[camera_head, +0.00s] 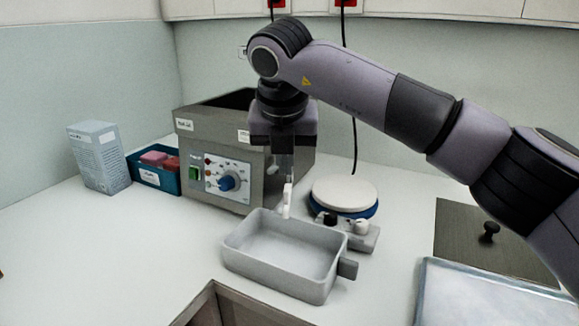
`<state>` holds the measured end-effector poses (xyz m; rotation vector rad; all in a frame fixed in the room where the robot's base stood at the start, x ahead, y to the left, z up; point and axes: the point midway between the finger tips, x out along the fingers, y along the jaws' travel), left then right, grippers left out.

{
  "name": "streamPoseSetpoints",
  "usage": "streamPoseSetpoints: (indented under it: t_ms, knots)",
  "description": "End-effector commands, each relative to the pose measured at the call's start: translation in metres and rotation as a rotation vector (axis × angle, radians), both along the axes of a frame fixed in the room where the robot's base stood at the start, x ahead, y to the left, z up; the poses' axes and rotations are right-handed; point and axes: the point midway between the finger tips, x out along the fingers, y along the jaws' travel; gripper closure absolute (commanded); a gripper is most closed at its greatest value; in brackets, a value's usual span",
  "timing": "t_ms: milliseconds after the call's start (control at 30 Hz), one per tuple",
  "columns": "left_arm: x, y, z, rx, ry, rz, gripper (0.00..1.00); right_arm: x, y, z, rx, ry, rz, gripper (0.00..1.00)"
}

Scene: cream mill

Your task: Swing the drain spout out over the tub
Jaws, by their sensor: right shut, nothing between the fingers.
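My right gripper (283,168) points down in front of the grey metal machine (228,185), above the back edge of the grey tub (262,279). Its fingers are shut with nothing between them. A narrow white upright piece, which looks like the drain spout (287,201), shows just below the fingertips, close to the tub's back rim. I cannot tell whether the fingers touch it. Its joint to the machine is hidden behind the gripper. The tub is empty and has a short handle at its right. My left gripper is not in view.
A small scale-like device (362,238) and a white round plate on a blue base (345,193) stand right of the tub. A dark panel with a knob (489,231) and a pale tray (480,296) lie farther right. A box (100,158) and teal bin (157,180) stand left.

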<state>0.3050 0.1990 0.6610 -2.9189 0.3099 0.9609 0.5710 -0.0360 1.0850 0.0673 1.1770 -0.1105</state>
Motion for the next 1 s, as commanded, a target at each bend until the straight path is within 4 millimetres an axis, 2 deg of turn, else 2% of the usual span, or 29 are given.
streamPoseSetpoints:
  t_ms: [167, 467, 1000]
  knots:
    - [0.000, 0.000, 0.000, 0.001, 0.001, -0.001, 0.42, 0.000, -0.007, -0.002, -0.040, 0.015, 0.212, 1.00]
    - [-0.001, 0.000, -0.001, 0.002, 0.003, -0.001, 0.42, -0.002, -0.025, -0.004, -0.165, -0.007, 0.816, 1.00]
    - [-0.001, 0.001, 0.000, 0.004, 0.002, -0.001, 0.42, -0.011, -0.064, 0.000, -0.526, -0.232, 1.842, 1.00]
